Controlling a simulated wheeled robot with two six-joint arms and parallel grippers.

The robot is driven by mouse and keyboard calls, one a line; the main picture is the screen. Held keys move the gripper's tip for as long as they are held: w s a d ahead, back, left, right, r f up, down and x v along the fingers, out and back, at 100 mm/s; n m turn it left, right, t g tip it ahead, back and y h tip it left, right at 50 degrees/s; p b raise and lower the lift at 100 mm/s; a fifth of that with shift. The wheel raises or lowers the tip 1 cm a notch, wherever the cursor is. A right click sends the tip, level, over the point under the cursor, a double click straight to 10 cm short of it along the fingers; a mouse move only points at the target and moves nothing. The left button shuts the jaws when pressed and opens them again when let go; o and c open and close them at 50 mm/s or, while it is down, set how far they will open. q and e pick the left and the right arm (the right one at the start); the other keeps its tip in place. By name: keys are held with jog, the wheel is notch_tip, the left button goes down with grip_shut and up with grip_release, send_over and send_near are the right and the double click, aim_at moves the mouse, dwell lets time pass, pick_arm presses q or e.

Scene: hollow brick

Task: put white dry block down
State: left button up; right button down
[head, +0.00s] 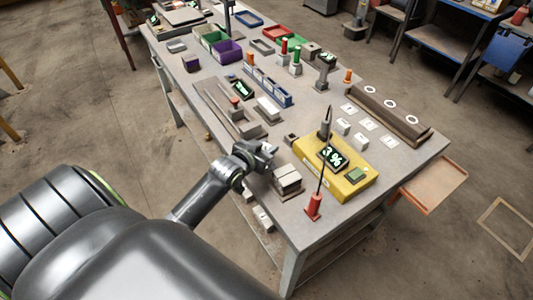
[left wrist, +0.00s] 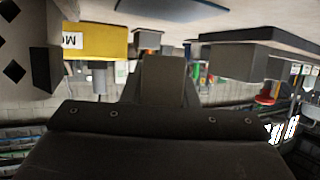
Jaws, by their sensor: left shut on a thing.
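My left gripper (head: 263,156) is over the near left edge of the workbench, and its jaws are shut on a block. The head view barely shows this block, and its colour is not clear there. In the left wrist view the dark gripper (left wrist: 163,80) fills the lower middle and hides what is between the jaws. Pale blocks (head: 288,179) sit in a grey holder just right of the gripper. Two white blocks (head: 343,127) stand apart behind the yellow meter (head: 350,180), whose screen reads 3%. My right gripper is not in view.
A red-based probe (head: 313,205) stands upright at the front of the meter. White cards (head: 367,124) lie near a long brown rail (head: 392,112). Pale blocks (head: 263,218) show below the bench top. Bins and trays crowd the far end.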

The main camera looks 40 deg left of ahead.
pick_arm(q)
notch_tip(320, 180, down, 3)
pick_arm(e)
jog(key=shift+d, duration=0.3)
pick_arm(q)
jog(key=shift+f, duration=0.15)
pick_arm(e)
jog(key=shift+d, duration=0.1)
pick_arm(q)
jog(key=o, duration=1)
jog(key=shift+c, duration=0.2)
